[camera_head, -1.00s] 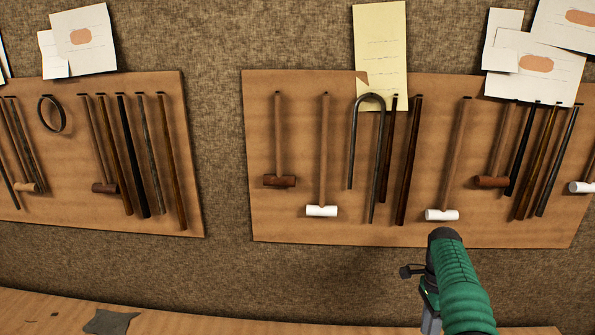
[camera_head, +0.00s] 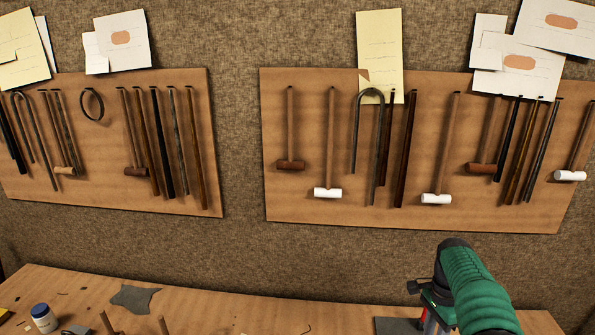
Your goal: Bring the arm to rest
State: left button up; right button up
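Neither of my grippers shows in the head view, and I cannot make out an arm. The view faces a wall with two brown tool boards above a wooden bench (camera_head: 250,310). How my arms are posed is hidden from this view.
A green ribbed device (camera_head: 477,292) with a black end rises at the lower right, close to the camera. The left tool board (camera_head: 100,190) and right tool board (camera_head: 340,215) hold mallets and rods.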

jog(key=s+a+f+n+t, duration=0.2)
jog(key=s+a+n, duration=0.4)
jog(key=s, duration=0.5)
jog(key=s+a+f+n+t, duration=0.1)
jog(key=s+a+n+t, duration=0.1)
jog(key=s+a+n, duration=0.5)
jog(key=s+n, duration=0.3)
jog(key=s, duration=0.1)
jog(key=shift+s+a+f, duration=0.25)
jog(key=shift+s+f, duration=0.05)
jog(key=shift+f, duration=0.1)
